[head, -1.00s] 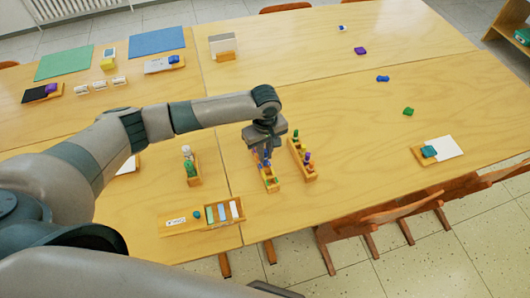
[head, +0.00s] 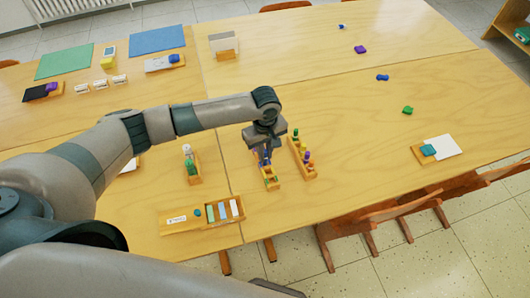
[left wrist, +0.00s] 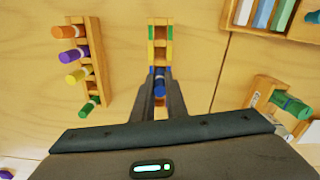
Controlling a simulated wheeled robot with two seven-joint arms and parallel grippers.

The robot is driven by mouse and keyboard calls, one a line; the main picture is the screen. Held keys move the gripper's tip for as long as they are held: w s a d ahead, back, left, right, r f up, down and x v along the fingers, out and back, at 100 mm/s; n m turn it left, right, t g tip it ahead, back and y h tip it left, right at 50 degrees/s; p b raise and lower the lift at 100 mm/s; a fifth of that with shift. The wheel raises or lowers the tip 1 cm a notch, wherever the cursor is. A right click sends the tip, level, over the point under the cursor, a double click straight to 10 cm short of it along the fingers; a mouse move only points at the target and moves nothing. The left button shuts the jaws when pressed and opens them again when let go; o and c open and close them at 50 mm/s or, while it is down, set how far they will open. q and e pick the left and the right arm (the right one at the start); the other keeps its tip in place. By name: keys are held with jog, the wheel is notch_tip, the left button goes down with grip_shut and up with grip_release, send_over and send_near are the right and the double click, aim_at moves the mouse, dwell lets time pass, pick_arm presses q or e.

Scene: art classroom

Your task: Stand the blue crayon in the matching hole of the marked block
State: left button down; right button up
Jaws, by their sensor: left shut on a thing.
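The blue crayon (left wrist: 159,86) is between the fingers of my left gripper (left wrist: 160,98) in the left wrist view. The gripper is shut on it. In the head view my left gripper (head: 265,156) points down over the marked block (head: 271,184). In the left wrist view the marked block (left wrist: 160,32) is a narrow wooden strip with green, yellow and blue marks along its sides. The crayon appears over the block's blue-marked part. I cannot tell whether its lower end is in a hole. My right gripper is not in view.
A wooden holder (left wrist: 97,58) with orange, purple, yellow and green crayons stands left of the block in the left wrist view. Another holder (left wrist: 262,92) with a green crayon is at right. A partitioned tray (head: 170,228) lies near the table's front edge.

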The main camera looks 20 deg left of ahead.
pick_arm(q)
jog(key=shift+f+p, duration=0.25)
jog(key=shift+p, duration=0.05)
jog(key=shift+f+p, duration=0.35)
jog(key=shift+f, duration=0.15)
dwell(1.0)
jog(key=shift+f, duration=0.1)
dwell(0.5)
jog(key=shift+f+p, duration=0.2)
jog(key=shift+p, duration=0.15)
dwell(0.3)
jog(key=c, duration=1.7)
grip_release()
